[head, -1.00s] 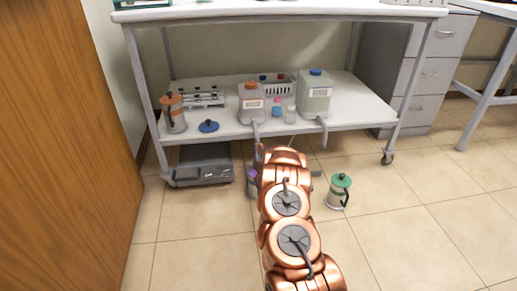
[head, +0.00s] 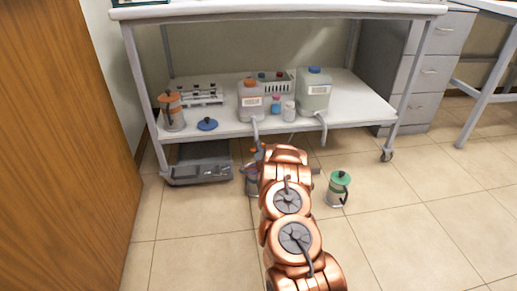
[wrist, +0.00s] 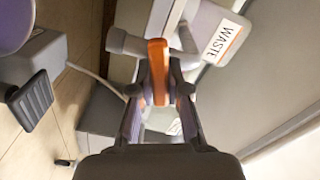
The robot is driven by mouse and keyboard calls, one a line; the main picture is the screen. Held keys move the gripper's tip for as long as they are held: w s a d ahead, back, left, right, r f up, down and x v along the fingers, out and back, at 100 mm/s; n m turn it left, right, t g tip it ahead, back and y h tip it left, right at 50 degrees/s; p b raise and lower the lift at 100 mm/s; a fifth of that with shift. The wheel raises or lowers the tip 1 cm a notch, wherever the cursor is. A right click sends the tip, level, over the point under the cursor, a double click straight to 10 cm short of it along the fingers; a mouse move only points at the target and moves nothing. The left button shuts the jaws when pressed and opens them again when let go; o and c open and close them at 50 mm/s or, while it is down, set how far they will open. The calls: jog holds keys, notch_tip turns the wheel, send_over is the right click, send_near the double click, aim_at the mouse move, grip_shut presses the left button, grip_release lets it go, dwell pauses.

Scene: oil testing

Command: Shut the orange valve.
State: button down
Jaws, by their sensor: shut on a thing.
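The orange valve (wrist: 157,72) shows in the wrist view as an orange handle on a grey spout. It sits between the two fingertips of my gripper (wrist: 158,88), which is shut on it. The spout joins a pale container (wrist: 208,30) with a WASTE label. In the head view, a small orange bit (head: 254,149) shows beside the end of my arm, below the orange-capped container (head: 250,100) on the lower shelf. My arm hides most of my gripper there. The handle's exact angle to the spout is hard to tell.
A blue-capped container (head: 314,93) with its own spout stands to the right. A green-lidded jar (head: 339,189) stands on the floor right of my arm. A purple-topped container (head: 250,180) stands left of it, partly hidden. A grey device (head: 200,164) lies under the shelf (head: 350,112).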

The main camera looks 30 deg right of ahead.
jog(key=shift+m+b, duration=0.6)
jog(key=shift+m, duration=1.5)
jog(key=c, duration=1.1)
grip_release()
jog(key=shift+f, duration=0.1)
jog(key=shift+s, duration=0.1)
jog(key=shift+v, duration=5.85)
